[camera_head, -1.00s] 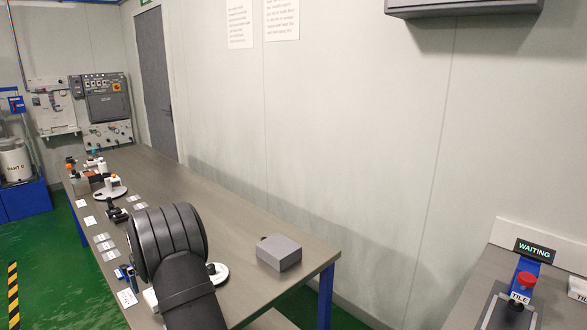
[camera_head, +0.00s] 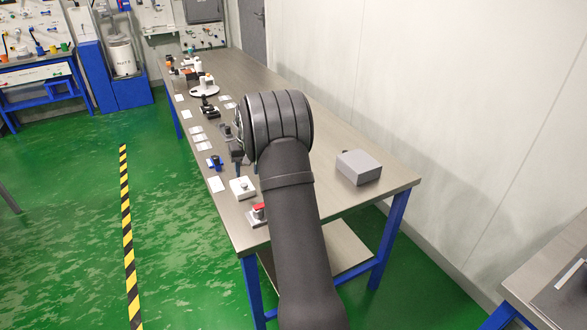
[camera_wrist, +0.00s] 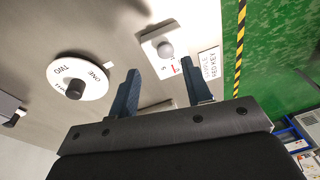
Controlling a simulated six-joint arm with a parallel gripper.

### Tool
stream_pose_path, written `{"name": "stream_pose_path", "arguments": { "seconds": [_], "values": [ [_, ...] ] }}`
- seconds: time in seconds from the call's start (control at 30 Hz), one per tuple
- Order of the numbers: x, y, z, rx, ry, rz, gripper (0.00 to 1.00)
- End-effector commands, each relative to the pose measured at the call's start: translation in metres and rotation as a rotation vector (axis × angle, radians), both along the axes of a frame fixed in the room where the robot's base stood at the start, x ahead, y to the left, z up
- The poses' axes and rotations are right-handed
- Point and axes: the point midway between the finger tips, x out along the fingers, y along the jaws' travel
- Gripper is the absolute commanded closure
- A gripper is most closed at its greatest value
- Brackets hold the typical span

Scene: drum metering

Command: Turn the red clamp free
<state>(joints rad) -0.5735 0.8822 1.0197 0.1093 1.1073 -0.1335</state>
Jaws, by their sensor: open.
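A small red-topped piece (camera_head: 258,209) on a pale base sits near the table's front left corner in the head view. It is too small to tell whether it is the red clamp. No clamp shows clearly in the wrist view. My gripper (camera_wrist: 161,80) is open there, its two blue-grey fingers apart with nothing between them. It is above the table, near a white plate (camera_wrist: 150,37) with a round grey knob (camera_wrist: 165,48).
A white dial (camera_wrist: 62,72) with a dark knob lies left of the fingers in the wrist view. A grey box (camera_head: 358,167) stands on the table (camera_head: 330,120) at right. Cards and small fixtures line the table's left edge. Striped tape (camera_head: 126,230) marks the green floor.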

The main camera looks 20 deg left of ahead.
Motion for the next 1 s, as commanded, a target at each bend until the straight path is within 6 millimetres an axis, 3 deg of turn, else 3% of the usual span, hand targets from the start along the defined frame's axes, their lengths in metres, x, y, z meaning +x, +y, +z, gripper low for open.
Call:
{"name": "stream_pose_path", "arguments": {
  "seconds": [0.1, 0.3, 0.47, 0.7, 1.0],
  "values": [
    [-0.007, -0.048, -0.015, 0.11, 0.124, -0.253, 0.55],
    [-0.031, -0.106, -0.027, 0.3, 0.346, -0.703, 0.55],
    [-0.057, -0.138, -0.027, 0.44, 0.543, -1.039, 0.55],
    [-0.095, -0.175, -0.009, 0.685, 0.905, -1.559, 0.55],
    [-0.122, -0.224, 0.011, 0.978, 1.283, -2.067, 0.55]
  ]
}}
